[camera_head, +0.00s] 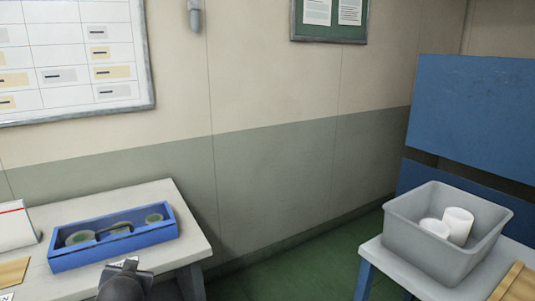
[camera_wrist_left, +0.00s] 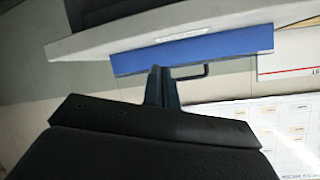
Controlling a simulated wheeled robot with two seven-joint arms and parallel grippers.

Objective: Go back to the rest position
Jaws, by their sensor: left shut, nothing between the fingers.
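My left gripper (camera_head: 128,266) shows at the bottom of the head view, in front of the blue tray on the left table. In the left wrist view its fingers (camera_wrist_left: 160,82) are together with nothing between them. The blue tray (camera_wrist_left: 195,52) shows beyond the fingertips there, and I cannot tell the exact distance. In the head view the blue tray (camera_head: 130,247) holds several greenish round parts and a grey handle-like part. My right gripper is in neither view.
The left table (camera_head: 180,205) also carries a white box (camera_head: 14,228) with a red line. At right, a grey bin (camera_head: 440,262) with two white rolls (camera_head: 459,224) stands on another table before a blue panel (camera_head: 470,115). Green floor (camera_head: 290,277) between the tables is clear.

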